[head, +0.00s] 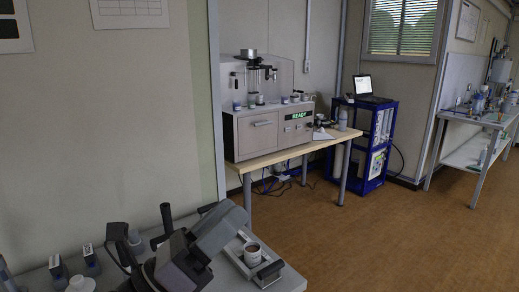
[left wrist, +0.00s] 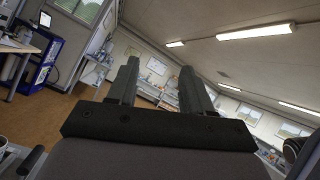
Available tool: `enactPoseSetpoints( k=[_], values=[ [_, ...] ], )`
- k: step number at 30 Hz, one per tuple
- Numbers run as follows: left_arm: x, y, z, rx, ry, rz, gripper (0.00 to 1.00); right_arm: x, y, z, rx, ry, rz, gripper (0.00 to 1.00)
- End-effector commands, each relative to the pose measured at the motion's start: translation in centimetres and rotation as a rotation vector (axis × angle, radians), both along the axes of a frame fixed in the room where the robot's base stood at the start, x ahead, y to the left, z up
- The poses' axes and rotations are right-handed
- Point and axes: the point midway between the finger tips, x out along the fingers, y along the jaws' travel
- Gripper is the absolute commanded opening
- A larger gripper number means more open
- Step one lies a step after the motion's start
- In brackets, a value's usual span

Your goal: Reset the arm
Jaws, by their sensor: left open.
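My left arm (head: 185,262) is folded above the near table at the bottom of the head view. Its gripper (head: 222,228) is a grey block close to the tray's left side; its fingers are hard to make out there. In the left wrist view the gripper (left wrist: 155,82) has two dark fingers standing apart with nothing between them, pointing out into the room. It is open and empty. My right gripper is not in view.
Small bottles stand left. An analyser (head: 265,133) showing READY is on a wooden table (head: 290,152). A blue cart (head: 362,142) holds a laptop (head: 370,90). Floor at right is clear.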

Motion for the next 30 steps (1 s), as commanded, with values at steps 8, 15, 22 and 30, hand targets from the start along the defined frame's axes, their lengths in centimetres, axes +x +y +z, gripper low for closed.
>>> enactPoseSetpoints(
  k=[8, 15, 22, 30],
  values=[
    [2.8, 8.9, -6.7, -0.645, 0.707, 0.182, 0.50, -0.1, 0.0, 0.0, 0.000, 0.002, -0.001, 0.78],
    [-0.2, 15.2, -17.6, -1.202, 1.255, 0.400, 0.50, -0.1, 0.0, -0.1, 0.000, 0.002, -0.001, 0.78],
    [-8.2, 17.9, -27.1, -1.682, 1.656, 0.694, 0.50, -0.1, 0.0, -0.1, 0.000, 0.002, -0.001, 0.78],
    [-16.9, 18.2, -32.0, -2.012, 1.878, 1.013, 0.50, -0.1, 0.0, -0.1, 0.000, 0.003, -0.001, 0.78]
  ],
)
